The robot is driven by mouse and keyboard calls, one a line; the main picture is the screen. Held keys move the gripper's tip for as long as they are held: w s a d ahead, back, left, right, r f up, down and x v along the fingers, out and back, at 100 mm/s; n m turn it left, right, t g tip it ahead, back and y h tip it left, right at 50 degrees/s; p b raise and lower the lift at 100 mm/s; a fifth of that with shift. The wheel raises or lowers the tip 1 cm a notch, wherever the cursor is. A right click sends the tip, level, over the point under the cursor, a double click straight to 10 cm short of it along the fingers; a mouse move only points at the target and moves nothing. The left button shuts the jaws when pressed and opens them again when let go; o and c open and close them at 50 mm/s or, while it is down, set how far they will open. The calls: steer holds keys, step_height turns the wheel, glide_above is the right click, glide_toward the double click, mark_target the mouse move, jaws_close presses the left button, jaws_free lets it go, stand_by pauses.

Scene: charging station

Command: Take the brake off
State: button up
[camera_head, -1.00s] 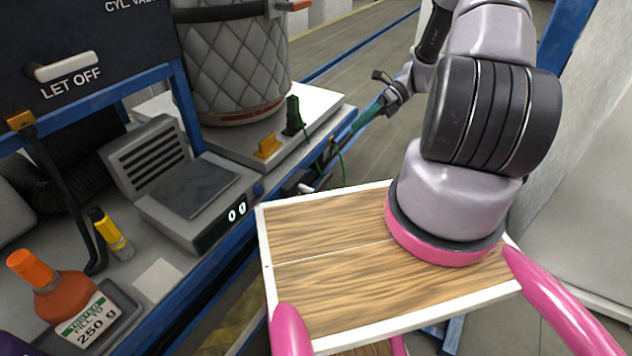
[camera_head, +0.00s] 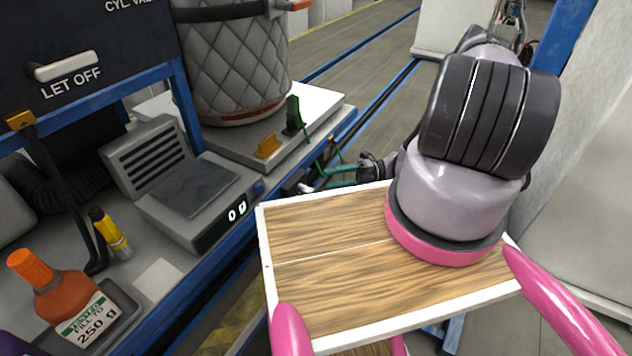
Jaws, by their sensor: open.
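My gripper (camera_head: 332,178), with teal fingers, is beside the front edge of the white platform, just beyond my wooden tray. It is open; its fingertips are small in view and I see nothing held between them.
A scale (camera_head: 195,195) with a lit display, an orange-capped bottle (camera_head: 62,295) and a yellow-and-black tube (camera_head: 110,233) stand on the left bench. A dark panel (camera_head: 85,50) reads LET OFF. Blue floor rails (camera_head: 385,90) run behind. Thin green cords hang near the platform edge.

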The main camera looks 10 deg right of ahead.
mark_target(322, 184)
steer(key=shift+a, duration=2.7)
jaws_close()
